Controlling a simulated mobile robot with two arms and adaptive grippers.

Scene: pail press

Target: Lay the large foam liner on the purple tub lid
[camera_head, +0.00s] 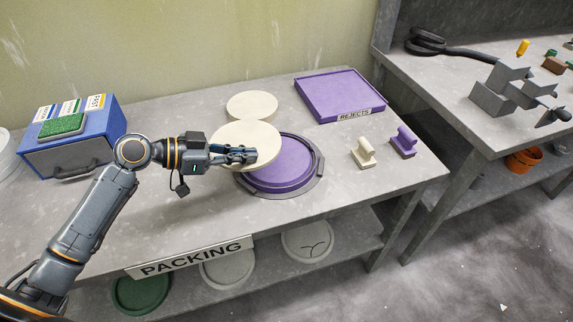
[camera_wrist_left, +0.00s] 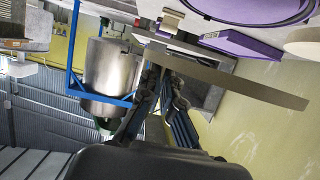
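The large foam liner (camera_head: 240,137) is a cream disc, held by its edge in my left gripper (camera_head: 240,154). In the left wrist view the liner (camera_wrist_left: 235,77) shows nearly edge-on between the fingers (camera_wrist_left: 160,85), clear of the table. The purple tub lid (camera_head: 290,165) lies on the packing table in a dark grey ring holder (camera_head: 318,176). In the head view the liner covers the lid's upper left part and sits left of its middle. My right gripper is not in view.
A smaller cream disc (camera_head: 252,104) lies behind the liner. A purple rejects tray (camera_head: 335,92) is at the back right. A cream stamp-like block (camera_head: 363,153) and a purple one (camera_head: 403,142) stand right of the lid. A blue box (camera_head: 75,145) is at left; the front table is clear.

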